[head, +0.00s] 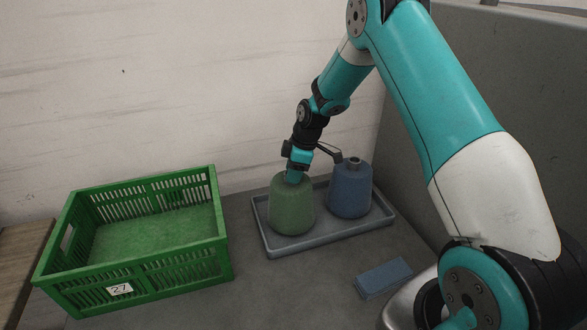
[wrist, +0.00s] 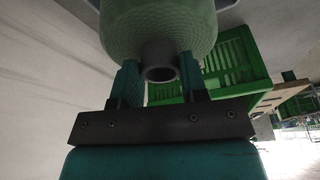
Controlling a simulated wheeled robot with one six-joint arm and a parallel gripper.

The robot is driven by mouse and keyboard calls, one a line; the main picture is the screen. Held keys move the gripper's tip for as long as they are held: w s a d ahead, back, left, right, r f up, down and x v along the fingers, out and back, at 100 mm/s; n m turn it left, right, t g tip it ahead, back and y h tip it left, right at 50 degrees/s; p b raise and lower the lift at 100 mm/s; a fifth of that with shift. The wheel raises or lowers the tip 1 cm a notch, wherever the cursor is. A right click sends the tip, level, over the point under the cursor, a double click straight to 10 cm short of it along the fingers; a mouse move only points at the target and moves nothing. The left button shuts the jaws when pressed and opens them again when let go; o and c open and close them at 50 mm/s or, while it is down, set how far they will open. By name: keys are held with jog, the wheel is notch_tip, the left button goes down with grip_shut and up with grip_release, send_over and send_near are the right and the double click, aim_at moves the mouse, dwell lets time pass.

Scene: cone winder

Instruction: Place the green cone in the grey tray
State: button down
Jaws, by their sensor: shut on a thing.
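The green cone (head: 291,206) is upright at the left part of the grey tray (head: 338,237) in the head view. I cannot tell whether its base touches the tray floor. My gripper (head: 294,174) comes down on its top from above. In the wrist view the green cone (wrist: 160,28) fills the top middle, with its dark tube end (wrist: 160,73) between the two fingers of my gripper (wrist: 158,72). The gripper is shut on the cone's tube end. A blue cone (head: 350,191) stands upright in the right part of the tray, beside the green one.
A green crate (head: 160,262) with a "27" label stands left of the tray, empty as far as I see. A blue-grey block (head: 384,277) lies in front of the tray. A grey panel (head: 480,80) rises at the right, and a pale wall (head: 150,90) stands behind.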

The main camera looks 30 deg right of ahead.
jog(key=shift+f, duration=0.1)
jog(key=c, duration=0.7)
grip_release()
jog(key=shift+o, duration=0.2)
jog(key=b+v, duration=0.4)
jog(key=v, duration=0.7)
jog(key=s+a+r+m, duration=0.1)
jog(key=s+a+r, duration=0.65)
jog(key=a, duration=0.35)
jog(key=s+a+m, duration=0.1)
jog(key=s+a, duration=0.2)
jog(key=s, duration=0.5)
jog(key=s+a+r+m+g+y, duration=0.1)
jog(key=s+a, duration=0.3)
jog(key=s, duration=0.4)
jog(key=s+a+m, duration=0.2)
jog(key=s+a, duration=0.1)
jog(key=s, duration=0.6)
jog(key=shift+a+r+y, duration=0.25)
jog(key=shift+a+y, duration=0.05)
jog(key=shift+a, duration=0.1)
